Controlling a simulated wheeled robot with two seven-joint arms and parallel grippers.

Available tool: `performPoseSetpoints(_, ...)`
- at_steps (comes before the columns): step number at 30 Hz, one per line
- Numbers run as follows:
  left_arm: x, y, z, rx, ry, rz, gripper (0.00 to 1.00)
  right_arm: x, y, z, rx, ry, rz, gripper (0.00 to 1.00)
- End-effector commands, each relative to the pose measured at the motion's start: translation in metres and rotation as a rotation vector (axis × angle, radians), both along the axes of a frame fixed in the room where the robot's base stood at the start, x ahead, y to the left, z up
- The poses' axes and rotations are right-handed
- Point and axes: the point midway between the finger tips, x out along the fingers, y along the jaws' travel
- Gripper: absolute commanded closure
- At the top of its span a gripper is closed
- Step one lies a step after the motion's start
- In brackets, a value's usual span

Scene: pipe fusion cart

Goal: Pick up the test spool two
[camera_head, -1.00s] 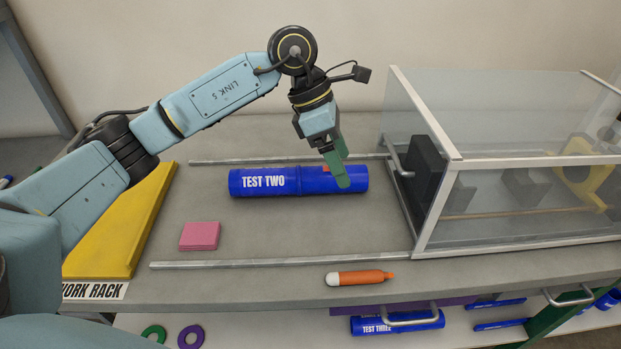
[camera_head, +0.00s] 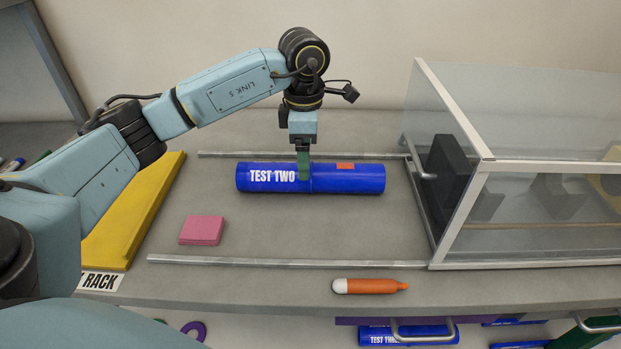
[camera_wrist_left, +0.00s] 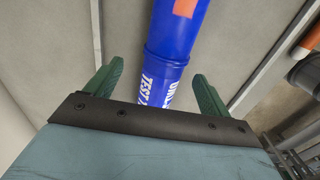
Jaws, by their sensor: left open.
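The blue test spool two (camera_head: 345,180), lettered TEST TWO with an orange patch on top, lies lengthwise left to right on the grey bench between two metal rails. My left gripper (camera_head: 304,170) points down over its middle, at the right end of the lettering. In the left wrist view the spool (camera_wrist_left: 175,50) runs between the two green fingers of the left gripper (camera_wrist_left: 155,90). The fingers are apart, with a gap on each side of the spool. I cannot tell how far down they reach beside it. My right gripper is not in view.
A clear-walled enclosure (camera_head: 530,215) stands to the right. A pink pad (camera_head: 202,230) lies at left and an orange, white-tipped marker (camera_head: 370,286) at the front. A yellow rack (camera_head: 130,215) stands at far left. Another spool, TEST THREE (camera_head: 440,335), lies on the shelf below.

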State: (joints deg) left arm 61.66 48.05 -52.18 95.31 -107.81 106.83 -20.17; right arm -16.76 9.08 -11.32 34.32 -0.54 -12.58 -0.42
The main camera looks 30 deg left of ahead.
Motion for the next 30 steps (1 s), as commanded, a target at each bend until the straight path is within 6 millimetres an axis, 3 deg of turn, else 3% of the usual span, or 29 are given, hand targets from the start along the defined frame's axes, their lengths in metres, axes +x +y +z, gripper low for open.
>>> performPoseSetpoints(5, -0.002, -0.003, -0.012, -0.002, 0.003, -0.001, 0.18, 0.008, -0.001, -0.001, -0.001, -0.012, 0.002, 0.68)
performPoseSetpoints(13, -0.005, -0.008, -0.05, 0.0, 0.002, 0.001, 0.18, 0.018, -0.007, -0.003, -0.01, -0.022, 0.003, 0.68)
performPoseSetpoints(21, -0.005, -0.008, -0.054, -0.001, -0.001, 0.0, 0.19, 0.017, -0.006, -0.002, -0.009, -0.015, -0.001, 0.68)
performPoseSetpoints(30, -0.005, -0.008, -0.053, -0.001, -0.001, 0.0, 0.59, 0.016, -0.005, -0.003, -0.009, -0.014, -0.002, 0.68)
